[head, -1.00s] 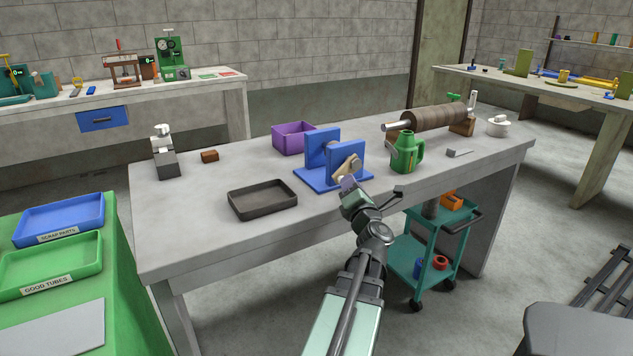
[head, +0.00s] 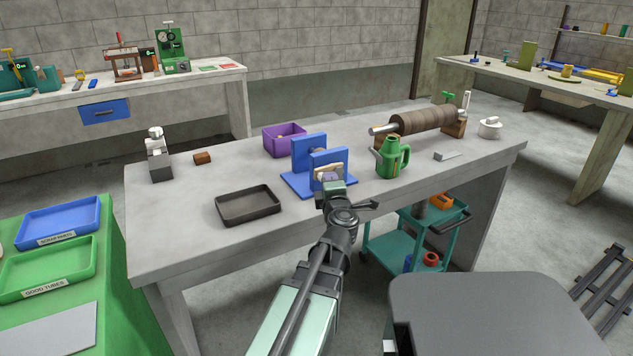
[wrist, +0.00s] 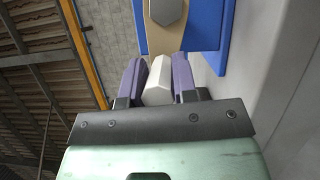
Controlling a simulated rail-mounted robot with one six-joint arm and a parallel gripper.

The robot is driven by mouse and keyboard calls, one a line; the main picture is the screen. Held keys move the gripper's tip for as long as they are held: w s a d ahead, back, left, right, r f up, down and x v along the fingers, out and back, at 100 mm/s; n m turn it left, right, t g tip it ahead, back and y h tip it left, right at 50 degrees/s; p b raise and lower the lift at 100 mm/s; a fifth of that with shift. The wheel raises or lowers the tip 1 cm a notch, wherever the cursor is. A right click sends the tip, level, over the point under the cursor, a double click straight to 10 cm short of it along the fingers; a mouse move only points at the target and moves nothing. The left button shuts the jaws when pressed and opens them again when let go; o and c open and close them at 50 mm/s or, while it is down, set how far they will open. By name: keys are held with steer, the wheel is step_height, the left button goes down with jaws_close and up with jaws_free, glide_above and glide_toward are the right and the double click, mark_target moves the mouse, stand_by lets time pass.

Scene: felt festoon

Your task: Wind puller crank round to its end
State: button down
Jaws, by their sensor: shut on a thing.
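The blue puller (head: 304,184) stands on the bench, with two upright blue plates on a flat base. Its tan crank arm (wrist: 166,38) with a grey hexagonal hub shows in the wrist view against the blue plate. The pale crank handle (wrist: 158,82) lies between the two purple fingers of my gripper (wrist: 158,75), which is shut on it. In the head view my gripper (head: 331,186) is at the front of the puller and hides much of the crank.
A dark tray (head: 248,217) lies left of the puller and a purple bin (head: 283,149) stands behind it. A green jug (head: 392,160) stands close on the right. A brown roller (head: 422,121) lies behind the jug. The bench's front left is clear.

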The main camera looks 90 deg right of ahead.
stand_by(0.4)
steer(key=c, duration=1.2)
jaws_free()
